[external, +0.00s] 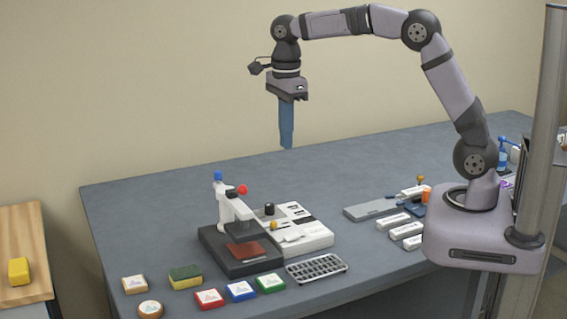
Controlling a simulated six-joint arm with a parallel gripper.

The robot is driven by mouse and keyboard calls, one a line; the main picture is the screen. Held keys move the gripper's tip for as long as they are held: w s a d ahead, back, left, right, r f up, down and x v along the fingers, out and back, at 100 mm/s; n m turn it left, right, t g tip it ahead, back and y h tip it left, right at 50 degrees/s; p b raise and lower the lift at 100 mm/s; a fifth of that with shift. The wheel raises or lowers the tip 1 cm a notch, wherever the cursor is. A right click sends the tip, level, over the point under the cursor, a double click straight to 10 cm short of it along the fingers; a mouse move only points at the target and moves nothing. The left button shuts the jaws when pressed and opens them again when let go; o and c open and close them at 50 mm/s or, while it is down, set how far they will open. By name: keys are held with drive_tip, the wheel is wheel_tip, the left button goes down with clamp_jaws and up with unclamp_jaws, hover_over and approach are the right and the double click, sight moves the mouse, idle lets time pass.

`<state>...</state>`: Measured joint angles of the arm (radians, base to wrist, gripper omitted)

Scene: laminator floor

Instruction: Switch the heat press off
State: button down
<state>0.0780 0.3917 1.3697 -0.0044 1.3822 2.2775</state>
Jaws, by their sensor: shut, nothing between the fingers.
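The heat press (218,247) stands on the grey table, left of the middle, with a black base, a white upright arm, and a blue and a red knob on top. A reddish-brown pad (247,251) lies on its base under the raised dark plate. A white control unit (318,238) with a black knob, a yellow-orange knob and small dark slots adjoins it on the right. Which part is the switch, and its position, is too small to tell. My gripper (287,146) has blue fingers, shut and empty, pointing down high above the table behind the press.
Several coloured blocks (209,299) and a green-yellow sponge (185,276) lie in front of the press. A grey slotted tray (317,268) lies front right. White boxes (393,222) and a flat grey case (370,208) lie near my base. The back left table is clear.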

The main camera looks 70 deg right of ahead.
drive_tip(key=shift+w+a+r, duration=0.1)
drive_tip(key=shift+r, duration=0.9)
drive_tip(key=shift+w+a+r, duration=0.1)
drive_tip(key=shift+r, duration=0.85)
drive_tip(key=w+f+n+t, duration=0.2)
drive_tip(key=w+n, duration=0.3)
drive_tip(key=n, duration=0.8)
drive_tip(key=s+f+n, duration=0.5)
drive_tip(key=f+n, duration=0.4)
drive_tip(key=f, duration=0.2)
drive_tip(key=s+a+f+n+g, duration=0.1)
drive_tip(key=s+f+n, duration=0.1)
drive_tip(key=s, duration=0.9)
drive_tip(key=s+a+f+n+g, duration=0.1)
drive_tip(key=s+a+f+n, duration=0.1)
drive_tip(key=s, duration=1)
drive_tip(key=shift+f+n, duration=0.5)
drive_tip(key=shift+f, duration=0.35)
